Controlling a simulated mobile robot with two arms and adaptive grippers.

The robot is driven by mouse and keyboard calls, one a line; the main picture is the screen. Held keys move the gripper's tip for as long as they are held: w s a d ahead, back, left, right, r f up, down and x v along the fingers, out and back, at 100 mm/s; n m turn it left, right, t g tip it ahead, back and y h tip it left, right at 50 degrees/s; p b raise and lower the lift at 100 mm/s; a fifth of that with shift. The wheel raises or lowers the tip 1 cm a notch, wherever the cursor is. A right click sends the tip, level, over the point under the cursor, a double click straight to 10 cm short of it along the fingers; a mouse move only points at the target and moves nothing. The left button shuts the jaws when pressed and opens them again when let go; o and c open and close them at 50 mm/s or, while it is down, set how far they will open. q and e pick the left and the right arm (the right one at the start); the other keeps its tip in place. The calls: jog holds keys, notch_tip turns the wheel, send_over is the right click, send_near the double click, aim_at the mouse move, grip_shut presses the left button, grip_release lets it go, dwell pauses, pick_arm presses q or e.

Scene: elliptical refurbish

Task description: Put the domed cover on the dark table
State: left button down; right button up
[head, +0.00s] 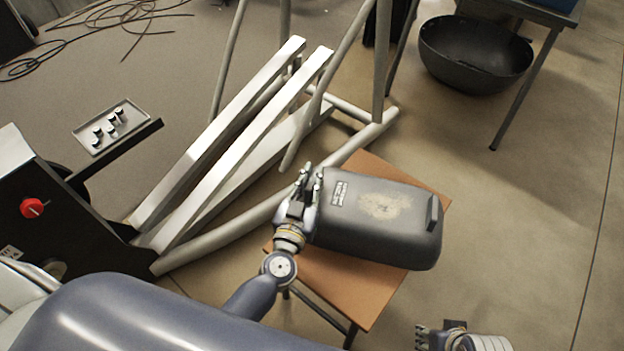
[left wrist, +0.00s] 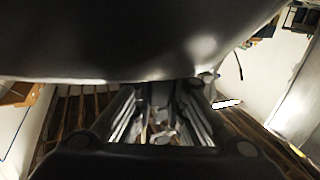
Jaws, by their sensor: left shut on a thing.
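The domed cover (head: 380,215) is a dark grey, rounded, box-like shell with a pale worn patch on top. In the head view it is over a small brown table; whether it touches the tabletop I cannot tell. My left gripper (head: 312,182) is shut on the cover's left end. In the left wrist view the cover (left wrist: 130,40) fills the top, above my left gripper's fingers (left wrist: 165,110). My right gripper (head: 438,335) is at the bottom edge, apart from the cover; its jaw opening is unclear. A dark-framed table (head: 553,12) stands at the top right, partly cut off.
The brown table (head: 350,285) lies under the cover. A grey tubular frame with pale rails (head: 240,140) and a black unit with a red knob (head: 33,208) stand left. Floor at the right is clear.

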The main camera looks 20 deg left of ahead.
pick_arm(q)
jog(key=shift+r, duration=0.1)
jog(key=c, duration=2)
grip_release()
jog(key=shift+f, duration=0.2)
jog(key=o, duration=0.4)
jog(key=shift+r, duration=0.1)
